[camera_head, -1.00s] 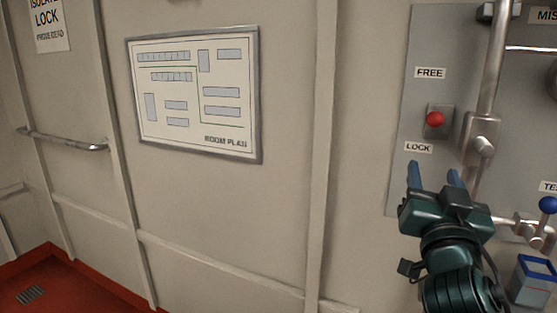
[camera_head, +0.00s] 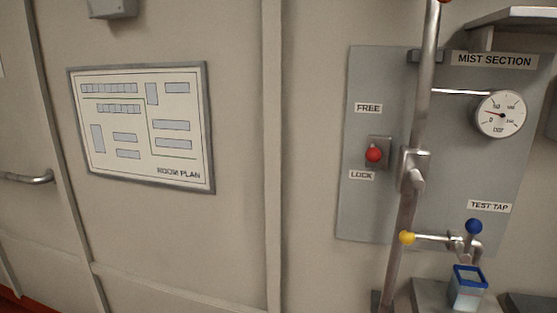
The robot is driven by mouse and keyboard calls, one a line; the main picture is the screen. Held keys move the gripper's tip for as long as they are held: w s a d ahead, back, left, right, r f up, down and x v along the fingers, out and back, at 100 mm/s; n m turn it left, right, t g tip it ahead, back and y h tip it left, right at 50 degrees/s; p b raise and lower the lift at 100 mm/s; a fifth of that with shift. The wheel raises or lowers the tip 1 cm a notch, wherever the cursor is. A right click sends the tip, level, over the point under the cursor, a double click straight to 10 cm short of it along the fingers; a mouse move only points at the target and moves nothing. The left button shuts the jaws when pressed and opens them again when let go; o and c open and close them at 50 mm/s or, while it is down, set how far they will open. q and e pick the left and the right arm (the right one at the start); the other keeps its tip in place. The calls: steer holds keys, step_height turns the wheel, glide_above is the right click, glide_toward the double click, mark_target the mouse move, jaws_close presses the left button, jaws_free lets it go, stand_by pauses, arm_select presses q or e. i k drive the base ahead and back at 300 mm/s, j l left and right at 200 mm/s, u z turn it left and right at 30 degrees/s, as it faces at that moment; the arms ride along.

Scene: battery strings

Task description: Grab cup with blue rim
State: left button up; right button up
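The cup with the blue rim (camera_head: 466,291) stands upright at the lower right. It is a clear, square-sided cup with a blue band round its top. It sits on a grey ledge (camera_head: 428,293) below the test tap (camera_head: 462,243), which has a blue knob and a yellow knob. Neither of my grippers shows in the head view now.
A grey panel (camera_head: 360,215) on the wall carries a red knob (camera_head: 373,155) between FREE and LOCK labels, and a gauge (camera_head: 500,114). A vertical pipe (camera_head: 407,215) runs left of the cup. A shelf (camera_head: 515,18) juts out above. A room plan (camera_head: 140,125) hangs left.

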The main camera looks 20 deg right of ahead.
mark_target(468, 287)
steer(key=z, duration=1.75)
steer(key=l, duration=0.1)
